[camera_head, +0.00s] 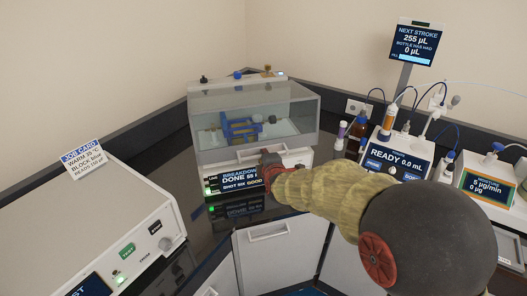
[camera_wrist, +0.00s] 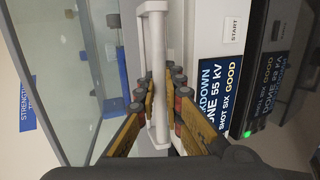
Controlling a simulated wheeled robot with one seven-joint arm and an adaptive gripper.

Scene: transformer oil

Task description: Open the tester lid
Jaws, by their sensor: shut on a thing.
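The tester (camera_head: 215,158) stands on the dark counter in the corner, with a clear lid (camera_head: 290,118) over its chamber. The lid looks down in the head view. Blue parts (camera_head: 240,128) show through it. My gripper (camera_head: 270,163) is at the tester's front, just above its display (camera_head: 238,179). In the wrist view my gripper (camera_wrist: 158,92) has its fingers on both sides of a white bar handle (camera_wrist: 156,45) and is shut on it. The clear lid (camera_wrist: 85,85) is beside the handle there. My arm hides part of the tester's front in the head view.
A white job-card unit (camera_head: 110,235) stands at the front left. A dosing unit reading READY (camera_head: 398,160), bottles and a second meter (camera_head: 488,183) stand at the right. A display on a post (camera_head: 414,45) rises behind them.

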